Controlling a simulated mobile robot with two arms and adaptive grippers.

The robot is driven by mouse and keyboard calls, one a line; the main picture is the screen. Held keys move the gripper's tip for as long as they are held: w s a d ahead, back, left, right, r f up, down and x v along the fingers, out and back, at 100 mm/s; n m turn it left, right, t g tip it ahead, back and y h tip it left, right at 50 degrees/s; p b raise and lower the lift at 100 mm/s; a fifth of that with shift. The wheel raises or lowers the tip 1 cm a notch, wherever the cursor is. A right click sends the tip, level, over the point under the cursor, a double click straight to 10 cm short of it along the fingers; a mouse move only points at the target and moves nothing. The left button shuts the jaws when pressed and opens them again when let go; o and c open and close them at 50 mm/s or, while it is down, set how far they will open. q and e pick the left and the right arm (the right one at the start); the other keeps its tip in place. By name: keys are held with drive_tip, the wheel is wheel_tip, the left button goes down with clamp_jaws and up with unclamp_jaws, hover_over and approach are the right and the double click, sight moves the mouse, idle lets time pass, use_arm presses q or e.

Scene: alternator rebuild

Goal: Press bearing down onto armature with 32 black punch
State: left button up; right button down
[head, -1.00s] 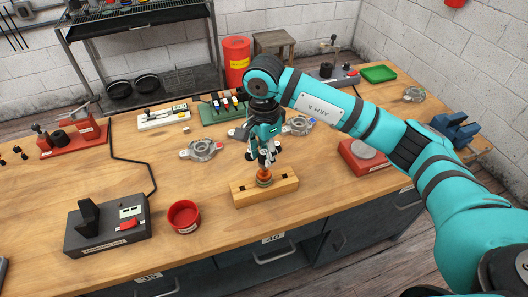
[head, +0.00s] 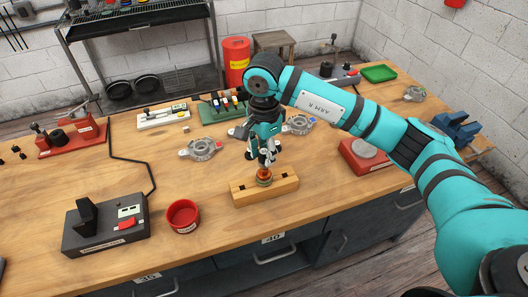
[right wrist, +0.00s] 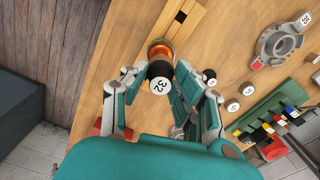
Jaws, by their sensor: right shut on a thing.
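My right gripper (head: 264,160) stands above the wooden block (head: 285,187) on the bench. It is shut on the 32 black punch (right wrist: 160,86), whose white "32" label shows between the fingers in the right wrist view. The copper-coloured armature (head: 264,178) is upright in the block, directly below the gripper. In the right wrist view the armature (right wrist: 160,50) shows just past the punch, and the punch appears lined up with it. The bearing is hidden or too small to tell, and I cannot tell whether the punch touches it. My left gripper is out of view.
A red bowl (head: 183,215) and a black device with a red switch (head: 107,225) are to the left. Grey housings (head: 202,149) and a green tool rack (head: 222,110) lie behind. A red block (head: 365,157) is to the right. Bare wood surrounds the block.

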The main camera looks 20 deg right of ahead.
sight(264, 150)
drive_tip(key=shift+d+f+b, duration=0.1)
drive_tip(key=shift+f+b, duration=0.4)
drive_tip(key=shift+b, duration=0.4)
idle(1.5)
drive_tip(key=shift+w+r+p, duration=0.2)
drive_tip(key=shift+r+p, duration=0.2)
drive_tip(key=shift+r, duration=0.5)
drive_tip(key=shift+r+p, duration=0.75)
drive_tip(key=shift+r, duration=1.5)
